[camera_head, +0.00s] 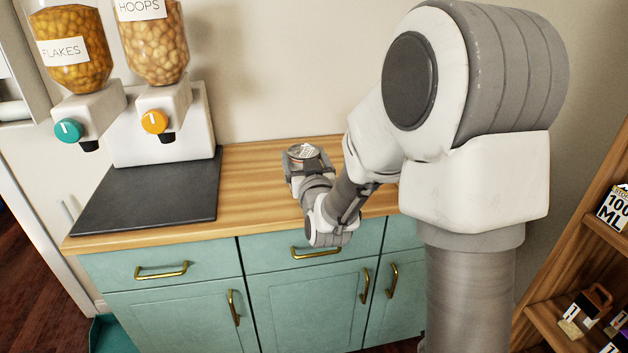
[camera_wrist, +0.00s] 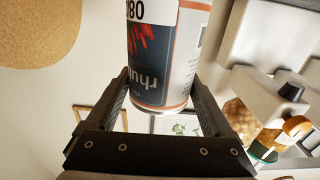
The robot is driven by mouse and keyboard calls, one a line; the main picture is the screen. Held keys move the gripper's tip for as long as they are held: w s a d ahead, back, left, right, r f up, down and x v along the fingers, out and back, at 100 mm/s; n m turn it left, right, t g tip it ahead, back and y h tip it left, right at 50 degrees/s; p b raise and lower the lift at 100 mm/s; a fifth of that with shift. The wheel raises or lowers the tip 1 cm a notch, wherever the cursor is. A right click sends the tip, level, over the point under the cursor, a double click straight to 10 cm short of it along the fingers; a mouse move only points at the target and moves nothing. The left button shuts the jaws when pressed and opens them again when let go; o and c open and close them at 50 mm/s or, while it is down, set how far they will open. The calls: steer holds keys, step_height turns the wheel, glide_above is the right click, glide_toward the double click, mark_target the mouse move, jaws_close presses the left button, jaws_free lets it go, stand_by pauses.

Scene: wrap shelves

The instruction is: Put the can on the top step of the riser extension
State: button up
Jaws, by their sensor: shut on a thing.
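The can (camera_wrist: 160,50) is between the two fingers of my gripper (camera_wrist: 160,76) in the wrist view, with a dark label and orange edging. Its lettering appears upside down there, and its far end is cut off by the picture edge. In the head view, the can's round top (camera_head: 303,151) shows at the end of my arm, over the wooden counter, and my gripper (camera_head: 304,168) is shut on it. My gripper and arm hide most of its side. I cannot make out the riser extension in either view.
The wooden counter (camera_head: 258,182) has clear room left of my gripper. Two cereal dispensers (camera_head: 150,110) stand on the left behind a dark mat (camera_head: 150,195). Teal drawers (camera_head: 160,270) lie below. A wooden shelf (camera_head: 560,265) with small goods stands at right.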

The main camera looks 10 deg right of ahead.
steer(key=w+d+f, duration=0.2)
steer(key=shift+d, duration=0.4)
steer(key=shift+f+b, duration=0.7)
steer(key=shift+f, duration=1.25)
steer(key=shift+f, duration=0.1)
steer(key=shift+f, duration=0.1)
steer(key=o, duration=1.5)
